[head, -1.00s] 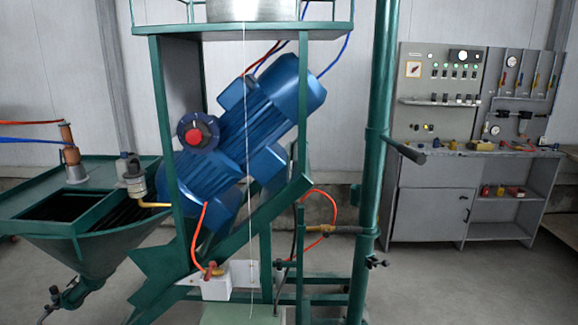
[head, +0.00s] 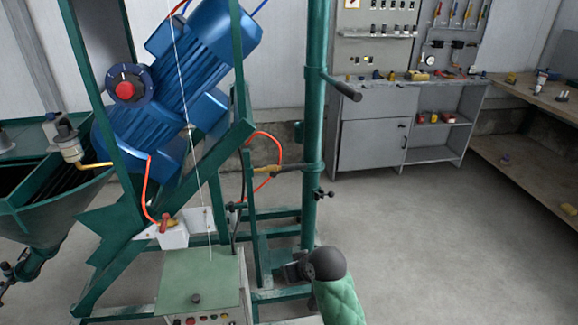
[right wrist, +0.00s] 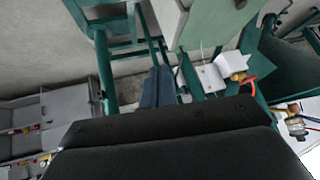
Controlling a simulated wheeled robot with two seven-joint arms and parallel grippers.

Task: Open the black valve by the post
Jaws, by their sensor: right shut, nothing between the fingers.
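The green post (head: 315,120) stands right of centre in the head view. A small black valve (head: 322,194) sits on its lower right side, below the brass pipe joint. My right gripper (head: 284,271) is low in the head view, below and left of the valve and apart from it. In the right wrist view, its two dark fingers (right wrist: 156,87) are together and empty. The post also shows there (right wrist: 103,70), left of the fingers. The valve's exact handle angle is too small to tell. My left gripper is not in view.
A blue motor (head: 165,90) sits on the green frame left of the post. A black-tipped bar (head: 343,88) sticks out from the post above the valve. An orange hose (head: 280,150) loops left of the post. A grey cabinet (head: 375,145) stands behind. Floor to the right is clear.

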